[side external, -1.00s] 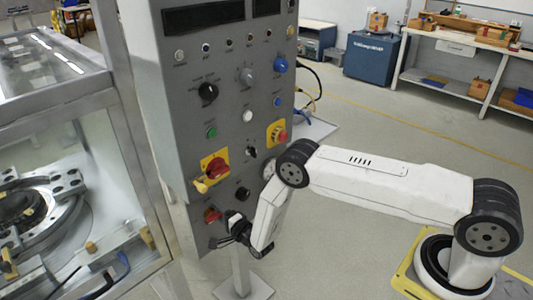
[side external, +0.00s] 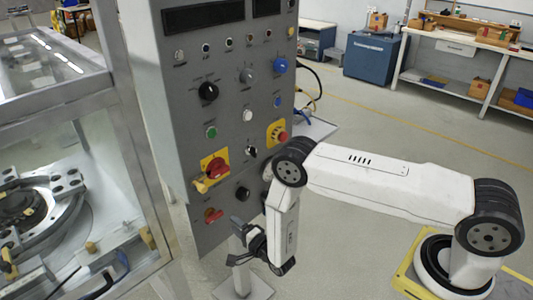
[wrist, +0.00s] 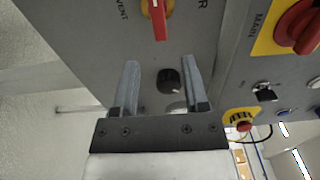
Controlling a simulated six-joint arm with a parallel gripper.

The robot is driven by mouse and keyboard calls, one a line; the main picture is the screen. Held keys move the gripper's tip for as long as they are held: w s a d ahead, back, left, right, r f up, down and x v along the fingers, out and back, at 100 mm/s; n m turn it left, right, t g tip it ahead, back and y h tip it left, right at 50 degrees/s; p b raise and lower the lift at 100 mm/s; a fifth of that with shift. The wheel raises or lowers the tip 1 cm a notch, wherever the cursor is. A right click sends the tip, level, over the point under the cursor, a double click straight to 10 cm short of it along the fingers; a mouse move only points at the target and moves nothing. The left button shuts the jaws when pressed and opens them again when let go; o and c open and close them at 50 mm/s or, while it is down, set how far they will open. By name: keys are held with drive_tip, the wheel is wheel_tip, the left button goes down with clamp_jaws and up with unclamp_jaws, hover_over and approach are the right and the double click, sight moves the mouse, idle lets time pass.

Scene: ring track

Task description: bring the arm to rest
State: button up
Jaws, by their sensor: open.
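The gripper looks apart from the panel's controls, though the exact distance to the panel cannot be told.
A metal-framed glass enclosure (side external: 110,150) with a ring fixture (side external: 25,205) inside stands to the left. A red-and-yellow main switch (side external: 213,170) and an emergency stop (side external: 278,134) are on the panel.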

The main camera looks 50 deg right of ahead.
idle(0.4)
wheel_tip(320, 180, up, 13)
drive_tip(key=d+n+g, duration=0.3)
drive_tip(key=n+g, duration=0.4)
drive_tip(key=n, duration=0.1)
drive_tip(key=s+d+r+n+g, duration=0.2)
drive_tip(key=s+r+n+g, duration=0.2)
drive_tip(key=s, duration=0.7)
drive_tip(key=s+d+r+n+g, duration=0.2)
drive_tip(key=s+r+n+g, duration=0.2)
drive_tip(key=s, duration=0.7)
wheel_tip(320, 180, up, 2)
drive_tip(key=shift+s+d+r+n, duration=0.2)
drive_tip(key=shift+d+n, duration=0.1)
drive_tip(key=shift+n, duration=0.8)
